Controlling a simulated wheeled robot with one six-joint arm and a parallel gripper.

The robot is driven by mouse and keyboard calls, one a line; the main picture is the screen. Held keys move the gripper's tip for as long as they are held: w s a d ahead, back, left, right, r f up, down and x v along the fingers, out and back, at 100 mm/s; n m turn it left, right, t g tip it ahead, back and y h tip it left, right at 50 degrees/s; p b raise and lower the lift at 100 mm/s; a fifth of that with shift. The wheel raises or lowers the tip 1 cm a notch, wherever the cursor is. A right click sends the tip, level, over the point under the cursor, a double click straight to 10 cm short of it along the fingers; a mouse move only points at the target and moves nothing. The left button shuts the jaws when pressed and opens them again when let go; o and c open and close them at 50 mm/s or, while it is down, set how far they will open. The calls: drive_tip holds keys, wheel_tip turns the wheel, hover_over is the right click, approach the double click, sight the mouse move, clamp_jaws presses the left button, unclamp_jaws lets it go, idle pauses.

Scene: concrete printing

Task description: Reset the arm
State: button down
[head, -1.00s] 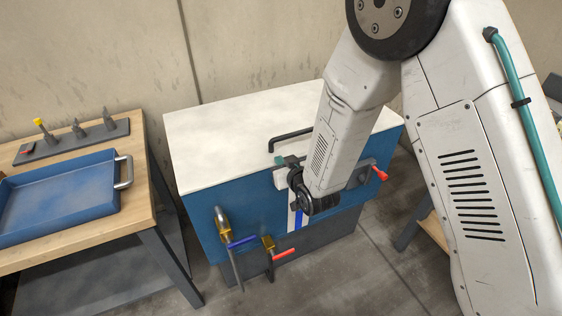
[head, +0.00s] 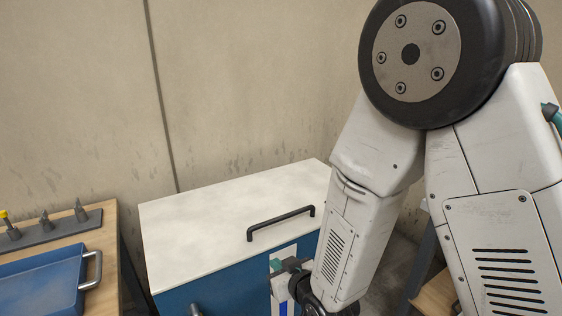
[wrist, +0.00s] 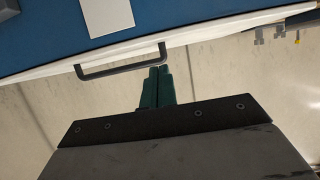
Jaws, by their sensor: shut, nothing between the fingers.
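My gripper (head: 286,265) shows in the head view as small teal fingers beside the front of a blue chest, partly hidden by my white arm. In the wrist view my gripper (wrist: 157,85) points away from the camera. Its two teal fingers are shut together with nothing between them. Their tips appear close to the black handle in the picture; whether they touch it I cannot tell. My arm bends down from the large dark joint at the upper right of the head view.
The blue chest (head: 230,294) has a white lid (head: 210,215), lying closed, with a black bar handle (head: 281,222). Left of it, a wooden table (head: 108,235) bears a blue tray (head: 40,285) and a dark rack (head: 60,230) of nozzles. A concrete wall (head: 245,90) stands behind.

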drive_tip(key=s+d+f+g+h, duration=0.2)
drive_tip(key=s+f+g, duration=0.1)
drive_tip(key=f, duration=0.2)
drive_tip(key=s+d+r+g+h, duration=0.2)
drive_tip(key=s+d+g+h, duration=0.15)
drive_tip(key=d, duration=0.25)
drive_tip(key=s+d+r+m+g, duration=0.2)
drive_tip(key=s+d+r+m, duration=0.1)
drive_tip(key=s+d+r, duration=0.6)
drive_tip(key=s+d+r+m+g+h, duration=0.1)
drive_tip(key=s+d+r+m, duration=0.2)
drive_tip(key=s+d+r, duration=0.7)
drive_tip(key=shift+d+r+g, duration=0.35)
drive_tip(key=shift+d+r, duration=0.1)
drive_tip(key=shift+r, duration=2.75)
drive_tip(key=shift+h, duration=0.25)
